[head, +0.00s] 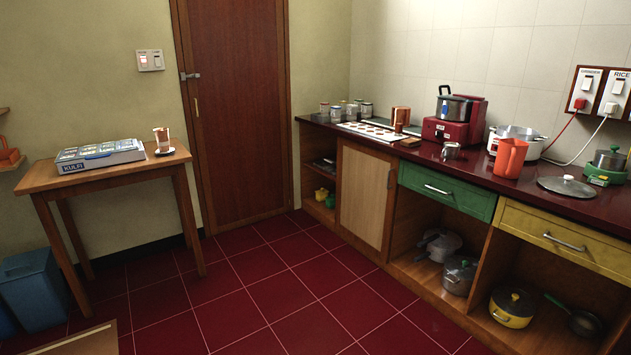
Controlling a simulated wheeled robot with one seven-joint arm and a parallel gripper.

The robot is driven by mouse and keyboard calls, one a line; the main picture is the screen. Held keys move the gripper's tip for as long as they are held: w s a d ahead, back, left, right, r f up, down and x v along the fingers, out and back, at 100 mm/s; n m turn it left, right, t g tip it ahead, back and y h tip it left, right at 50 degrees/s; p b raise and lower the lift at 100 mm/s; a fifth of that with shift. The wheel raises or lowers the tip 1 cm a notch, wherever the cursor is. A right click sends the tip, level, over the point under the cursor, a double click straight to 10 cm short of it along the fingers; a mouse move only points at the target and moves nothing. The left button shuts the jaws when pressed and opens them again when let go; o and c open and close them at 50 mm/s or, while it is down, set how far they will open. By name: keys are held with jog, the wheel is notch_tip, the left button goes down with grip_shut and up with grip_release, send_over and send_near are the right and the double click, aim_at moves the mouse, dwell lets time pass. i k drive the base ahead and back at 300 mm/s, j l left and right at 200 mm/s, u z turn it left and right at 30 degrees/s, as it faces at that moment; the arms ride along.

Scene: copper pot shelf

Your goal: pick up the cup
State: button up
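Other cup-like things are on the dark red counter (468,171): a small steel cup (451,151), an orange jug or mug (510,158) and a copper tumbler (401,117). The view does not settle which one the task names. My gripper is not in view.
A grey box (101,156) lies beside the saucer. A blue bin (35,290) stands left of the table. Cupboards (365,197) and open shelves with pots line the right. The red tiled floor (245,290) between is clear. A wooden edge (88,341) shows at lower left.

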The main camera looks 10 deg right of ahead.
aim_at(451, 150)
jog(key=i, duration=2.1)
jog(key=i+j+z, duration=0.1)
jog(key=i+z, duration=0.2)
jog(key=i, duration=0.25)
jog(key=i+j+z, duration=0.35)
jog(key=i, duration=0.2)
jog(key=i+j+z, duration=0.3)
jog(key=i, duration=0.2)
